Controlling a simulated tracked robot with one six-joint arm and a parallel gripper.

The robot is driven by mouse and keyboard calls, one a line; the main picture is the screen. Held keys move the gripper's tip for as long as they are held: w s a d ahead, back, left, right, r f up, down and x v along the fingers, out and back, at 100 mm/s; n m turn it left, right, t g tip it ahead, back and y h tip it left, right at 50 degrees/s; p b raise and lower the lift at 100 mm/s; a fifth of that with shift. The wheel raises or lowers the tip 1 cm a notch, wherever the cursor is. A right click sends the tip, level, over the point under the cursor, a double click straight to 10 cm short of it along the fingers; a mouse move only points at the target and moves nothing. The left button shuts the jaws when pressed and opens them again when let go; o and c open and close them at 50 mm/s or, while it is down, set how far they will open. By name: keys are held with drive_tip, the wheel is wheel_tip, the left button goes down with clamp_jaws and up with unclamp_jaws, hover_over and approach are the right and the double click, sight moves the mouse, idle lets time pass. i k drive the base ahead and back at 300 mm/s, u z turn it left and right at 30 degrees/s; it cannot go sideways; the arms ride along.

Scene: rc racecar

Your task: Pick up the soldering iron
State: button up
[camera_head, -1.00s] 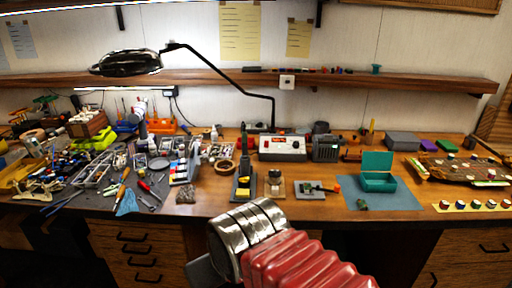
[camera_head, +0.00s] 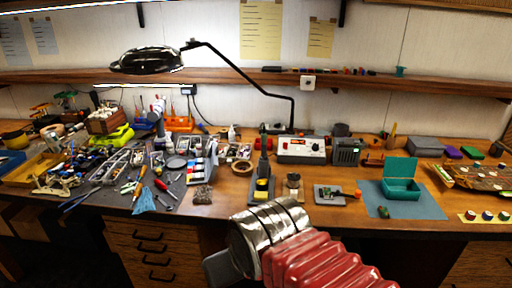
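A dark upright tool (camera_head: 264,164), which looks like the soldering iron, stands in a grey holder (camera_head: 257,197) with a yellow sponge at the middle of the bench. It is small, so its handle and tip are hard to tell apart. The white soldering station (camera_head: 301,149) with a red display is just behind and to the right. My arm, with a chrome ring and red bellows, shows at the bottom centre, in front of the bench and apart from the holder. I cannot make out any gripper fingers.
The wooden bench (camera_head: 338,215) has a teal open box (camera_head: 402,188) on a blue mat at right. Hand tools and parts crowd the left, including a red screwdriver (camera_head: 164,187). A lamp (camera_head: 146,60) hangs over the left side. Drawers (camera_head: 150,248) are below.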

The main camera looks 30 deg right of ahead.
sight(263, 156)
drive_tip(key=i, duration=0.9)
drive_tip(key=z, duration=0.05)
